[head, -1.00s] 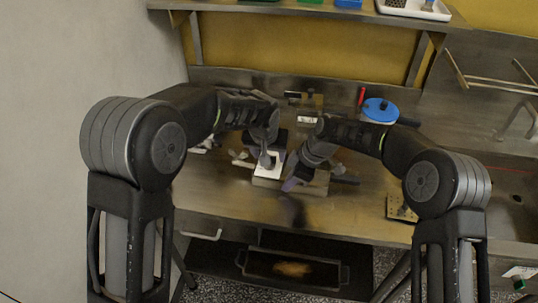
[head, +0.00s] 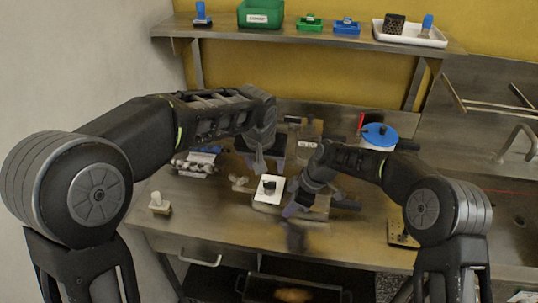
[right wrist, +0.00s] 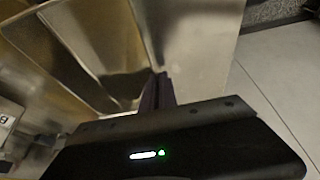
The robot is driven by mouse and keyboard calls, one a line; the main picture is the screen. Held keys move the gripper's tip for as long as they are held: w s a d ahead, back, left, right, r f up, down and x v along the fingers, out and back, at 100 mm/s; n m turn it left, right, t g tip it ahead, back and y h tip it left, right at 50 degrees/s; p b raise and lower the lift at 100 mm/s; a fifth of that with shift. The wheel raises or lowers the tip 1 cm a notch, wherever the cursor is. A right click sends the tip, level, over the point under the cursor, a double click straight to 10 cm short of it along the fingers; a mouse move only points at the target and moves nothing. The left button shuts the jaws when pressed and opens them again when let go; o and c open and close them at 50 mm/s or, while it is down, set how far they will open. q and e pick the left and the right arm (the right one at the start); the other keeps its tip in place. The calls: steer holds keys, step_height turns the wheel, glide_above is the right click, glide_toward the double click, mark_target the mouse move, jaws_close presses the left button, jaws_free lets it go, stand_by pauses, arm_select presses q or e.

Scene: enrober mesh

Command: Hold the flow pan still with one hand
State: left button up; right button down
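The flow pan appears as a bare metal pan with a raised rim in the right wrist view (right wrist: 100,45); in the head view my right arm largely hides it. My right gripper (right wrist: 158,92) has its dark fingers close together at the pan's edge, apparently pinching the rim. In the head view this gripper (head: 291,207) is low at the front of the small machine. My left gripper (head: 265,162) points down behind a white plate with a black knob (head: 268,190); its fingers look spread, with nothing seen between them.
A blue-lidded pot (head: 380,135) stands behind my right arm. A metal roller part (head: 194,165) and a small white-handled tool (head: 159,204) lie on the left of the bench. The shelf (head: 330,37) holds bins and a white tray (head: 409,33).

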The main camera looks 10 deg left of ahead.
steer(key=c, duration=1.6)
jaws_free()
steer(key=shift+r, duration=0.15)
steer(key=v, duration=1.1)
steer(key=shift+d+r, duration=0.15)
steer(key=shift+r, duration=0.2)
